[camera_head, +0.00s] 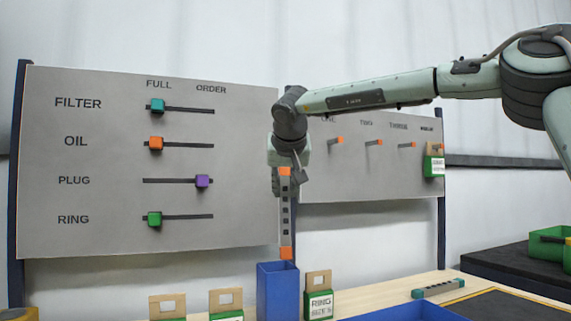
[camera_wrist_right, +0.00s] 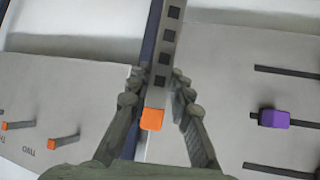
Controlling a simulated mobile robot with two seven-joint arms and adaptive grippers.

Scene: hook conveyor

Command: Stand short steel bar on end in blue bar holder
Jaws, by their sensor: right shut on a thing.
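A steel bar (camera_head: 286,213) with orange ends and a row of dark square marks hangs upright in my right gripper (camera_head: 286,167), which is shut on its upper end. Its lower orange end is right at the top of the blue bar holder (camera_head: 277,292); I cannot tell whether it is just above the opening or slightly behind or in front. In the right wrist view the bar (camera_wrist_right: 168,45) runs away between the two fingers of the gripper (camera_wrist_right: 157,88), with the near orange end toward the camera. My left gripper is not in view.
A grey slider board (camera_head: 110,235) stands behind at left, and a hook board (camera_head: 370,180) behind at right. Cardboard-and-green tagged items (camera_head: 319,296) flank the holder. Another bar with teal ends (camera_head: 438,289) lies on the table at right, near a blue bin (camera_head: 405,312).

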